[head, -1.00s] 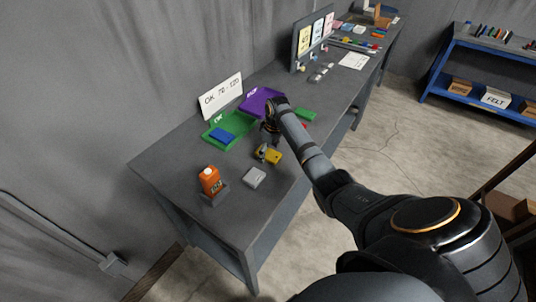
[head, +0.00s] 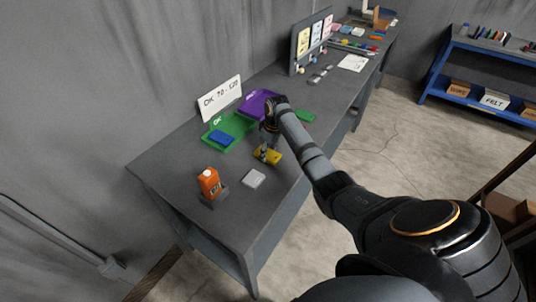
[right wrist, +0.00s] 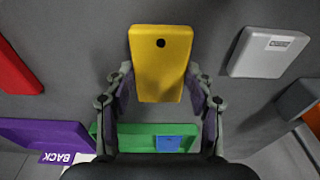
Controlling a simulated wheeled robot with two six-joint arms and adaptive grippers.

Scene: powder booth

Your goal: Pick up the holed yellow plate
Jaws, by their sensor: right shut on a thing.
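The holed yellow plate (right wrist: 160,70) shows large in the right wrist view, with one dark round hole near its far end. In the head view the yellow plate (head: 275,157) is over the grey bench, partly covered by my right gripper (head: 265,148). In the right wrist view the fingers of my right gripper (right wrist: 163,92) press against both long sides of the plate; it is shut on it. I cannot tell whether the plate touches the bench. My left gripper is not in view.
A green tray (head: 240,126) holds a blue plate (head: 220,138). A purple tray (head: 249,112) marked BACK (right wrist: 60,158) lies beside it. A red plate (right wrist: 15,70) lies left in the wrist view.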

